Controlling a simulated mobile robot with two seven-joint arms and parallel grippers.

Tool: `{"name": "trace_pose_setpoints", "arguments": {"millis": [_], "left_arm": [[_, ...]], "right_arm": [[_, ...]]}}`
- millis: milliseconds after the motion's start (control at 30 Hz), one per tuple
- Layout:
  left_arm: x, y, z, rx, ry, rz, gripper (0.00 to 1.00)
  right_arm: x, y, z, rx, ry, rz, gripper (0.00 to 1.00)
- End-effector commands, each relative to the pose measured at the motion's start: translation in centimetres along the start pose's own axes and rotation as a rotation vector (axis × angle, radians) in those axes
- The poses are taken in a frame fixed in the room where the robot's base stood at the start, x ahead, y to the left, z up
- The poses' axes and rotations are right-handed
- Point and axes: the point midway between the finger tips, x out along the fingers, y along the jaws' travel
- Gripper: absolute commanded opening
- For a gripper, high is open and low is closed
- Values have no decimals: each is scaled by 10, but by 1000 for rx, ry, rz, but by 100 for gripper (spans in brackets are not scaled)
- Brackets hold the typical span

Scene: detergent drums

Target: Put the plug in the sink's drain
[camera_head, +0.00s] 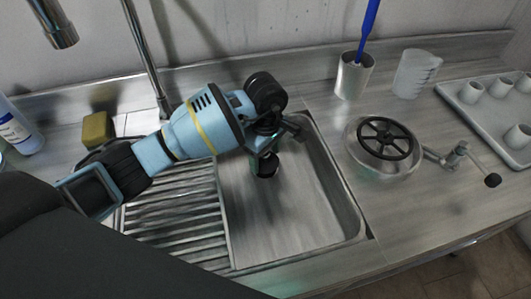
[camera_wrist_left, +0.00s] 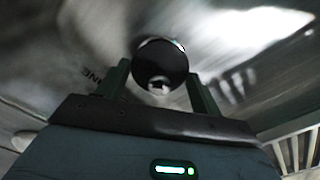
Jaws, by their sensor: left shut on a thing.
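My left gripper (camera_head: 272,145) is over the sink basin (camera_head: 310,205), pointing down into it. It is shut on the plug (camera_head: 266,166), a small dark round piece hanging below the fingers. In the left wrist view the plug (camera_wrist_left: 161,58) shows as a black disc with a shiny rim between the two fingers. The plug appears to be above the basin floor, though its exact height is hard to tell. I cannot make out the drain in the head view; my gripper and the plug may hide it. My right gripper is not in view.
A ribbed drainboard (camera_head: 180,225) lies left of the basin. A tap pipe (camera_head: 147,60) rises behind it, near a yellow sponge (camera_head: 97,130). To the right stand a metal cup (camera_head: 353,78), a clear jug (camera_head: 413,74), a round device with a black wheel (camera_head: 385,139) and a cup tray (camera_head: 480,120).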

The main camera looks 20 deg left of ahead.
Motion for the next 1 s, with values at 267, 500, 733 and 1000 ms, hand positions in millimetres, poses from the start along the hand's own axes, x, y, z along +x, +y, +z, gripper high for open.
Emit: {"name": "trace_pose_setpoints", "arguments": {"millis": [267,500,733,1000], "left_arm": [[0,0,0,0,0,0,43],[4,0,0,0,0,-1,43],[6,0,0,0,0,-1,43],[10,0,0,0,0,-1,43]], "right_arm": [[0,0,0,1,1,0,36],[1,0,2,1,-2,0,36],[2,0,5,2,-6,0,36],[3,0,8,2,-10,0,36]]}}
